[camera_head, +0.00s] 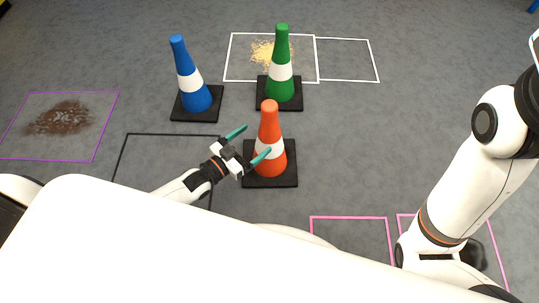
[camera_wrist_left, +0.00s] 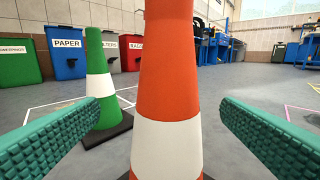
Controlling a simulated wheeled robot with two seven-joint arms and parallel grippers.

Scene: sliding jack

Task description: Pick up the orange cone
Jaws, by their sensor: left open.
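The orange cone (camera_head: 269,124) has a white band and a black square base, and stands upright on the grey floor right of the middle in the head view. In the left wrist view the orange cone (camera_wrist_left: 166,70) fills the middle, between the two teal fingers. My left gripper (camera_head: 248,142) is open, its fingers pointing at the cone, one finger close to the cone's white band. In the left wrist view a gap shows on each side between finger and cone. The right gripper is not seen; only my right arm shows.
A green cone (camera_head: 281,59) stands just behind the orange one, and a blue cone (camera_head: 188,82) behind to the left. Spilled yellow straw (camera_head: 265,54) and a brown stain (camera_head: 60,118) lie on the floor. Bins (camera_wrist_left: 66,52) stand along the far wall.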

